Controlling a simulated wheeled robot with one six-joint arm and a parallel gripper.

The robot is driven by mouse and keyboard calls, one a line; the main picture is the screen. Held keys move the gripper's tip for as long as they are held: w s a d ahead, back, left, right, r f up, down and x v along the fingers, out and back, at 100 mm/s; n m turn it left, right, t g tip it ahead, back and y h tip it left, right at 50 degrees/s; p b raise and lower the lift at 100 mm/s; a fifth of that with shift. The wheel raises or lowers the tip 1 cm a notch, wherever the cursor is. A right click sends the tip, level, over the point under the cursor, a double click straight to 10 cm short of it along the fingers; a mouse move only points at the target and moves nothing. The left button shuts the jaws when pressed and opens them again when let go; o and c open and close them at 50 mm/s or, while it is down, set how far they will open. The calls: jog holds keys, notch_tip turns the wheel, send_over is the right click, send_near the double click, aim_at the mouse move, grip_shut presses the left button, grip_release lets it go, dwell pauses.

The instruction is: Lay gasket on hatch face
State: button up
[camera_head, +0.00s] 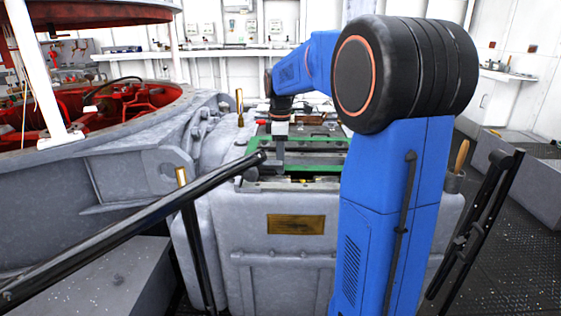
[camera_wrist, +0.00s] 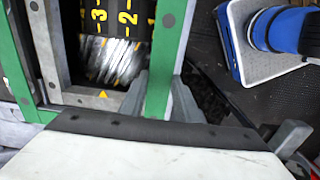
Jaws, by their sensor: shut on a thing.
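The green gasket (camera_head: 313,168) is a flat rectangular frame over the top of the grey machine housing. In the wrist view, one bar of the gasket (camera_wrist: 163,60) runs between my fingers, and another green bar (camera_wrist: 20,60) shows at the left. My gripper (camera_head: 280,166) points down and is shut on the near bar; its fingers show in the wrist view (camera_wrist: 160,92). The grey hatch face (camera_wrist: 88,97) has bolt holes and a yellow triangle mark. It surrounds an opening with a numbered black drum. I cannot tell whether the gasket touches the face.
A brass post (camera_head: 240,108) stands upright left of the hatch. A dark handrail (camera_head: 150,215) crosses in front of the housing. A holder with a wooden-handled tool (camera_head: 462,157) is at the right. Red machinery (camera_head: 100,108) fills the left.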

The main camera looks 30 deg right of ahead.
aim_at(281, 186)
jog(key=shift+f, duration=3.25)
jog(key=o, duration=1)
jog(key=shift+s+f, duration=0.1)
